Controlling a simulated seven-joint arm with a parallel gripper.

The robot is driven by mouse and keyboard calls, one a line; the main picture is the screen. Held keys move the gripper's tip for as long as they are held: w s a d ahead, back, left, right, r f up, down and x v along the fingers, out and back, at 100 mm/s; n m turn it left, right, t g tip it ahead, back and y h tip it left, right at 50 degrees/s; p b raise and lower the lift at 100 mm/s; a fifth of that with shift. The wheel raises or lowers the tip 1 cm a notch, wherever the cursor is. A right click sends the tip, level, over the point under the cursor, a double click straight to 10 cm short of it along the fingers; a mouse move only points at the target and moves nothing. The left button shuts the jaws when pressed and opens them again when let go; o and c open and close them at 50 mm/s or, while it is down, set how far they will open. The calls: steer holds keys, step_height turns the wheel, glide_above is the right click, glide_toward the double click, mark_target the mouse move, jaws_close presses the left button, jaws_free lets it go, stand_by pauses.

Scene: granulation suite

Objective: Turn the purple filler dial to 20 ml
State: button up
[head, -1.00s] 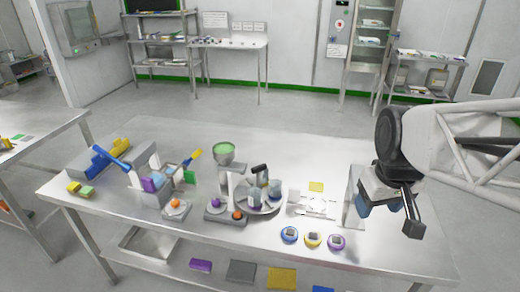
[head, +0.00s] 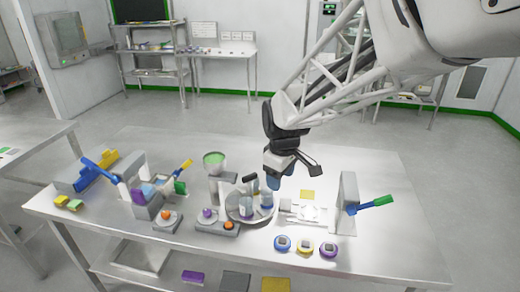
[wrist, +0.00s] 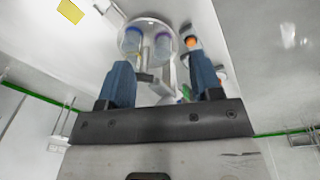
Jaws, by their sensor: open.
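The purple dial (head: 208,213) sits on the grey base of the filler (head: 217,190), which carries a green-filled hopper (head: 215,160). Any scale marks on the dial are too small to read. An orange button (head: 228,226) is beside it on the same base. My gripper (head: 272,182) is open and empty, above and to the right of the dial, over the right side of the round turntable (head: 243,219). In the wrist view, my two blue fingers (wrist: 162,78) are spread apart, with the turntable and its jars beyond them.
Jars (head: 266,199) stand on the turntable right of the dial. A press with a green handle (head: 376,202) is at right. Another machine with a purple block (head: 142,194) is at left. The table's right front is clear.

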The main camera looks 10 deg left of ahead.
steer(key=w+a+f+n, duration=0.2)
steer(key=a+f, duration=0.2)
steer(key=a, duration=0.3)
steer(key=w+a+f+n, duration=0.2)
steer(key=a+f, duration=0.1)
steer(key=a, duration=0.3)
steer(key=n+g, duration=0.1)
steer(key=n, duration=0.3)
glide_above(207, 212)
step_height(207, 212, down, 8)
steer(key=shift+a+r, duration=0.15)
steer(key=shift+r, duration=0.1)
steer(key=shift+f, duration=0.15)
steer(key=shift+f, duration=3.75)
steer(key=c, duration=0.9)
